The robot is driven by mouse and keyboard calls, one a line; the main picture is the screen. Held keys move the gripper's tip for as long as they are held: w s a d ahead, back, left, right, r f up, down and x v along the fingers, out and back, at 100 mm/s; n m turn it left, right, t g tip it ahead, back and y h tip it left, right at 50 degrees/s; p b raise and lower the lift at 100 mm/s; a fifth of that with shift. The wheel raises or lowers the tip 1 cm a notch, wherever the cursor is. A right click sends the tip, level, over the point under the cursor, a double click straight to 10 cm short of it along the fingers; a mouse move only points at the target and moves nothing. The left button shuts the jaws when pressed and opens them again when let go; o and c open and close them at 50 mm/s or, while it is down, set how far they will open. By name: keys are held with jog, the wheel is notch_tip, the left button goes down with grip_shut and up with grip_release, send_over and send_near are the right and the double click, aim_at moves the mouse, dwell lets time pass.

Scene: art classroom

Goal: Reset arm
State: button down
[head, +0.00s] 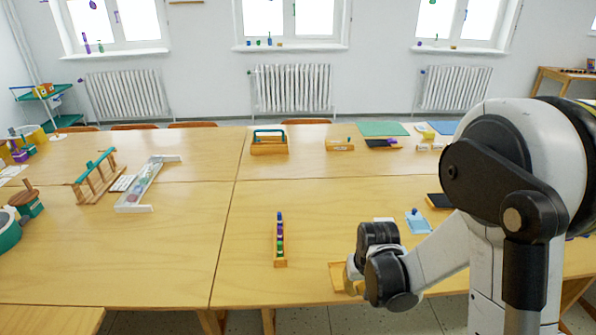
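My arm enters at the right and reaches left over the front of the right-hand wooden table (320,200). Its black, rounded end joints show low, near the table's front edge. My gripper's fingers cannot be made out there, so whether they are open or shut, or hold anything, does not show. A light wooden tray-like piece (337,272) lies just left of the arm's end and is partly hidden by it; I cannot tell whether they touch.
An upright stack of coloured pieces on a wooden base (280,262) stands left of my arm. A wooden carrier with a teal handle (269,148) stands farther back. The table's middle is mostly clear.

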jog(key=s+r+t, duration=0.1)
jog(key=s+r, duration=0.2)
jog(key=r, duration=0.5)
jog(key=s+r+t, duration=0.1)
jog(key=s+r, duration=0.2)
jog(key=r, duration=0.5)
jog(key=s+r+t, duration=0.2)
jog(key=s+r, duration=0.4)
jog(key=s, duration=0.3)
jog(key=shift+s+d+r+t, duration=0.15)
jog(key=shift+s+r+t, duration=0.1)
jog(key=shift+t, duration=0.15)
